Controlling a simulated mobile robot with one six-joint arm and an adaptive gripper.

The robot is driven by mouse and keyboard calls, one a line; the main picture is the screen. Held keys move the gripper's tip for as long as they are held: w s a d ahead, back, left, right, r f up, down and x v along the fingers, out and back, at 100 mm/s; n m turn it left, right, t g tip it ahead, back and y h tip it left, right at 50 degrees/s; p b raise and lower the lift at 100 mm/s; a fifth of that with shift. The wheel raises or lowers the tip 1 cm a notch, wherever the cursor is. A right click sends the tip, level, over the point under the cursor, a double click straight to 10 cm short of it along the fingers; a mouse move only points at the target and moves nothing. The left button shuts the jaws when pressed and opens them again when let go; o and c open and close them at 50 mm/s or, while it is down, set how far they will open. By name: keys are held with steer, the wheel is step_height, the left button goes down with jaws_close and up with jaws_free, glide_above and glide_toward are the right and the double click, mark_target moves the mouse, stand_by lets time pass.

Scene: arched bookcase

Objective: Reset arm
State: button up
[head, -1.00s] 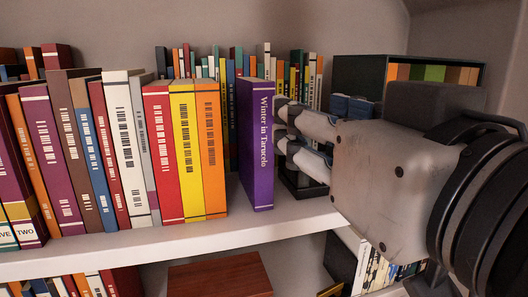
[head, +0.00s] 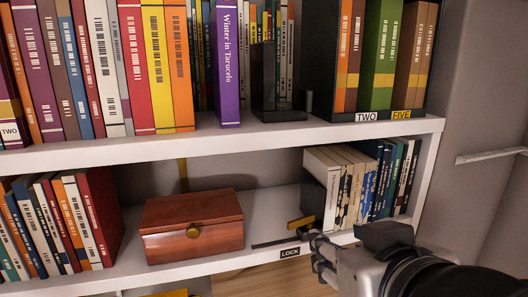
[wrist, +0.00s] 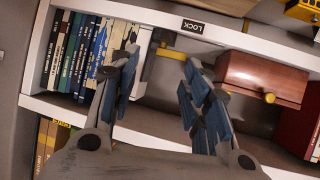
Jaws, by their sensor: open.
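My gripper (head: 318,250) is at the lower right in the head view, in front of the lower shelf edge near the LOCK label (head: 290,252). In the wrist view my gripper (wrist: 160,90) shows two blue-padded fingers spread apart with nothing between them.
A wooden box (head: 193,228) sits on the lower shelf. A yellow-handled piece (head: 300,223) lies near the LOCK label, beside a row of books (head: 350,185). The upper shelf edge (head: 200,145) is above my gripper.

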steer(key=s+d+f+g+b, duration=0.1)
steer(key=f+b, duration=0.3)
steer(key=f, duration=0.7)
steer(key=s+d+f+m+g+b, duration=0.1)
steer(key=s+f+g+b, duration=0.2)
steer(key=f, duration=0.8)
steer(key=s+d+f+g+b, duration=0.1)
steer(key=s+f+g+b, duration=0.2)
steer(key=f, duration=0.8)
steer(key=shift+s+d+g+h+b, duration=0.2)
steer(key=shift+s+g+h+b, duration=0.15)
steer(key=shift+s+b, duration=0.4)
